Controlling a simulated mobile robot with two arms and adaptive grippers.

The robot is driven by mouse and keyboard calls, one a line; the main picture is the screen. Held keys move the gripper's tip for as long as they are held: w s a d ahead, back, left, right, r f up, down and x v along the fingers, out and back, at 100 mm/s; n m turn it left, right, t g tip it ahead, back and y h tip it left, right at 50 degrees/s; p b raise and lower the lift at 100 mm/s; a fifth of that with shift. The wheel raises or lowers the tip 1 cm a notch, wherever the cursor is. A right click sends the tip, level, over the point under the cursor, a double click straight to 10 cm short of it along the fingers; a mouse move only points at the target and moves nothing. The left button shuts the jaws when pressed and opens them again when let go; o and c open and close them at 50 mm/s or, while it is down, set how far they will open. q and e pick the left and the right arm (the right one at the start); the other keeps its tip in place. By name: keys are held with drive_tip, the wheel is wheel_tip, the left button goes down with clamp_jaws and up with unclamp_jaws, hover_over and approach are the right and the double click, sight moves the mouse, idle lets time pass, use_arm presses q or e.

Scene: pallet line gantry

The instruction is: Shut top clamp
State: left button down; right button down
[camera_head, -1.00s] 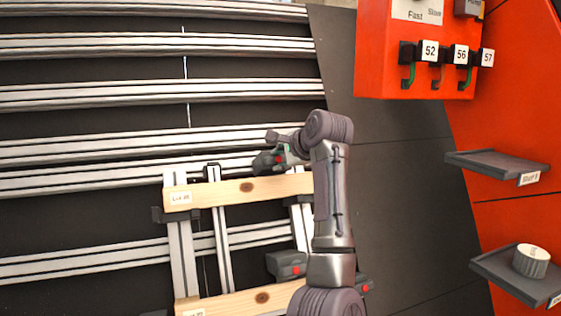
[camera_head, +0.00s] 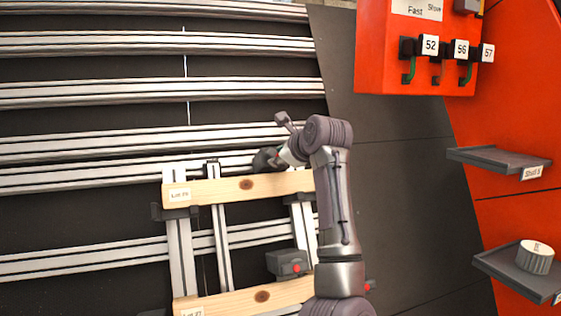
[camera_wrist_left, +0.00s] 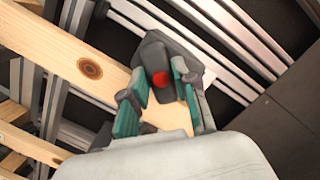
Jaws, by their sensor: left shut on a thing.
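The top clamp, dark grey with a red round spot, sits at the upper wooden board's top edge in the head view (camera_head: 264,160). It also shows in the left wrist view (camera_wrist_left: 153,58), where it stands between the fingers. My left gripper (camera_head: 282,158) comes in from the right of the clamp and is shut on it. In the left wrist view the teal-padded fingers of this gripper (camera_wrist_left: 158,92) lie on both sides of the red spot. The fingers partly hide the clamp in the head view. My right gripper is not in view.
The upper board (camera_head: 235,189) and lower board (camera_head: 250,296) lie across metal rails. A second grey clamp (camera_head: 287,262) sits above the lower board. A red cabinet (camera_head: 400,70) with levers and shelves (camera_head: 500,160) stands at right. Dark panel lies between.

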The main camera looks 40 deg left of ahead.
use_arm(q)
drive_tip(key=shift+f, duration=0.1)
drive_tip(key=m+b, duration=0.1)
drive_tip(key=m, duration=0.3)
drive_tip(key=m+t, duration=0.1)
drive_tip(key=m, duration=0.3)
drive_tip(key=shift+t+b, duration=0.3)
drive_tip(key=shift+b, duration=0.05)
drive_tip(key=m, duration=0.3)
drive_tip(key=shift+b, duration=0.4)
drive_tip(key=c, duration=1)
unclamp_jaws()
